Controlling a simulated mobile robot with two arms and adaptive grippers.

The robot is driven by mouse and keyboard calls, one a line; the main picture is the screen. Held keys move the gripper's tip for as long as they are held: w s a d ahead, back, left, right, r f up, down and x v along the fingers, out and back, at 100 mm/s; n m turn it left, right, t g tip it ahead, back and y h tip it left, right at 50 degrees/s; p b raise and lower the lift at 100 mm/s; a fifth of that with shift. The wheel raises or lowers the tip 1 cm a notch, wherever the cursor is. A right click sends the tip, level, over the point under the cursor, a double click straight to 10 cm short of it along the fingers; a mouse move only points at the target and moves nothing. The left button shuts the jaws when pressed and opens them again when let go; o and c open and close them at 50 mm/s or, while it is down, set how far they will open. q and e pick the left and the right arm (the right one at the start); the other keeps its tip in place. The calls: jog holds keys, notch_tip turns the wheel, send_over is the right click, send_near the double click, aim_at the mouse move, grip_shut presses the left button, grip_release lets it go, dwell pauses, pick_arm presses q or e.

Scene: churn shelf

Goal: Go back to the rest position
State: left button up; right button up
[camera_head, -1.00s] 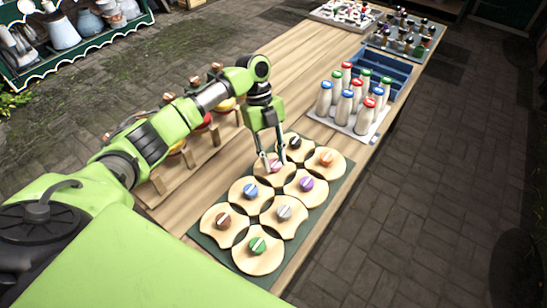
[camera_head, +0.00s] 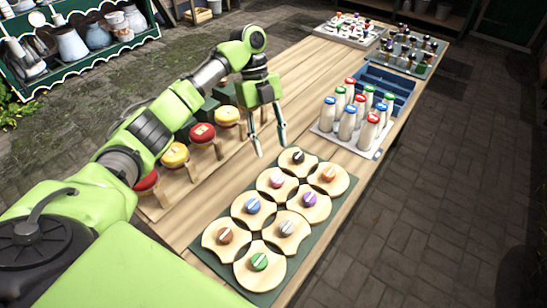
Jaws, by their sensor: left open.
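My left gripper (camera_head: 270,147) is open and empty, its two fingers pointing down above the wooden table (camera_head: 305,80). In the picture it sits just past the far edge of a dark green mat (camera_head: 334,206), apart from the round wooden lids with coloured knobs on it. The nearest is the lid with the black knob (camera_head: 298,157). My left arm reaches in from the left, bent at the elbow. My right gripper is not in view.
Red and yellow round pieces (camera_head: 203,134) stand on a wooden rack (camera_head: 185,190) beside my arm. Milk bottles (camera_head: 349,120) stand on a white tray (camera_head: 376,154) by a blue crate (camera_head: 390,80). Small bottles (camera_head: 407,48) are at the far end. The table's middle is clear.

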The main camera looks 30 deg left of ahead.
pick_arm(q)
jog(key=shift+v, duration=0.95)
jog(key=shift+r, duration=0.1)
